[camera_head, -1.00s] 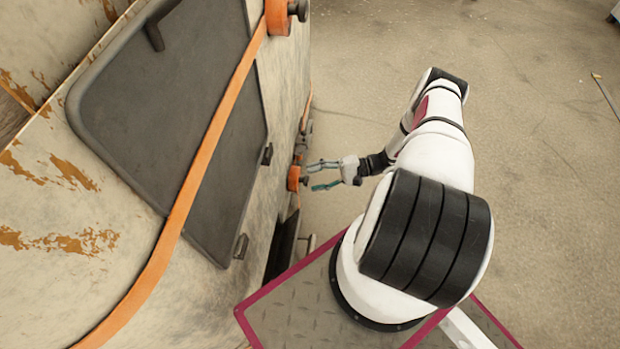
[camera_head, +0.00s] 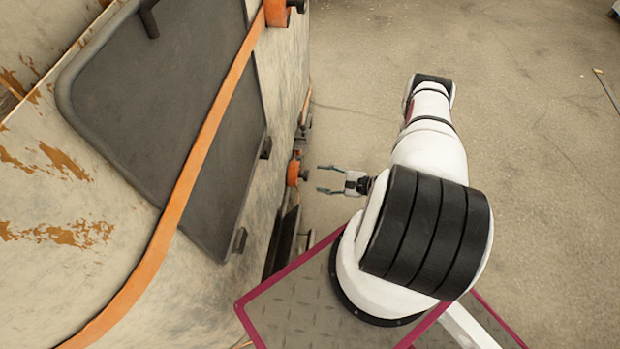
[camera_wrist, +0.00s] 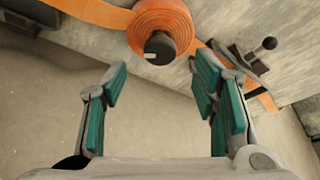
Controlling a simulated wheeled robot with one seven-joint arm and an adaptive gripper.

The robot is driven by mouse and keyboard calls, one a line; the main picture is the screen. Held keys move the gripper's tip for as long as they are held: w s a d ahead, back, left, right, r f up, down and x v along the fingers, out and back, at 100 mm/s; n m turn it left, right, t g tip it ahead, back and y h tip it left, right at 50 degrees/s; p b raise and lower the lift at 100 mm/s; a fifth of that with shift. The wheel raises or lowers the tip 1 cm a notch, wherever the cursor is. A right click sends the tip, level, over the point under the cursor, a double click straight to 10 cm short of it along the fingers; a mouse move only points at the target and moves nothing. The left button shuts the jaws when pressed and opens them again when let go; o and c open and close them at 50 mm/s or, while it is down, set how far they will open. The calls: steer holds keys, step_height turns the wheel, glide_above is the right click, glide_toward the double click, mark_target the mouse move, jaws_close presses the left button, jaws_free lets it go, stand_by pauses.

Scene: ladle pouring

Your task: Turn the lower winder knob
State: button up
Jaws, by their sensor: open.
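The lower winder is an orange strap roll (camera_head: 293,172) low on the side of the large worn panelled body, with a dark knob (camera_head: 304,174) facing right. In the wrist view the orange roll (camera_wrist: 163,20) is at the top centre, with its dark round knob (camera_wrist: 159,48) bearing a pale mark. My gripper (camera_head: 319,178) is open and empty, just right of the knob with a small gap. In the wrist view its green-padded fingers (camera_wrist: 160,82) are spread below the knob, which is not between them.
A second orange winder (camera_head: 277,12) with a knob sits higher on the same side. A lever with a ball end (camera_wrist: 262,46) is right of the roll in the wrist view.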

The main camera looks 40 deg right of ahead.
mark_target(299, 175)
steer(key=b+x, duration=0.1)
steer(key=x, duration=0.5)
steer(key=shift+b, duration=0.35)
steer(key=c, duration=1.2)
